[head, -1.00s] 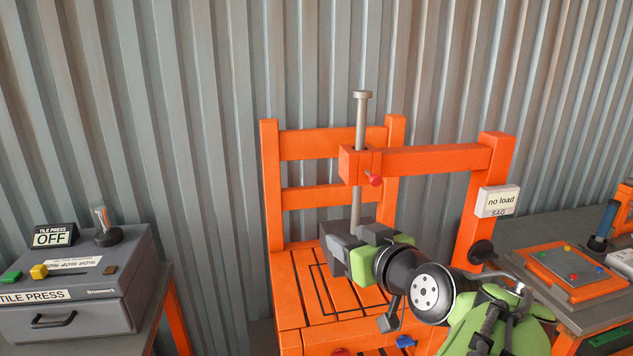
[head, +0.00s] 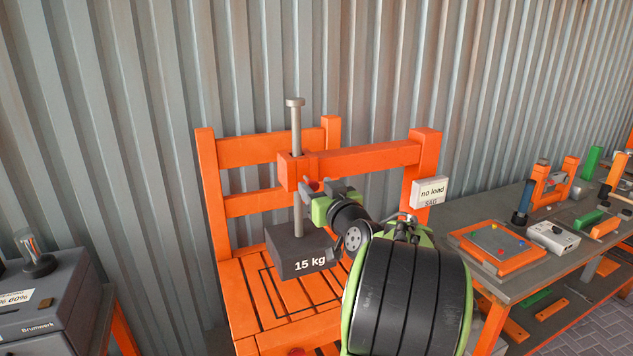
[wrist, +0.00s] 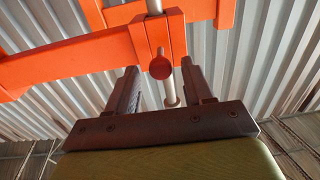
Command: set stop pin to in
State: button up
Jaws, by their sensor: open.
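The red round knob of the stop pin (wrist: 160,66) sticks out from the front of the orange bracket block, beside the grey vertical rod (head: 296,125). In the head view the knob (head: 313,184) shows only partly behind my gripper. My gripper (head: 317,186) is open just in front of it. In the wrist view my gripper's two fingers (wrist: 158,75) stand left and right of the knob, with gaps on both sides. A dark block marked 15 kg (head: 300,252) sits at the rod's lower end, above the slatted orange seat (head: 262,312).
An orange arm (head: 370,157) carries the bracket, and a "no load SAG" sign (head: 429,192) is on its post. The grey tile press (head: 60,305) stands at left. A workbench (head: 475,212) with tools is at right. A corrugated wall is behind.

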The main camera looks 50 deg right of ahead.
jog(key=shift+w+d, duration=0.15)
jog(key=shift+w, duration=0.2)
jog(key=shift+c, duration=0.2)
grip_shut()
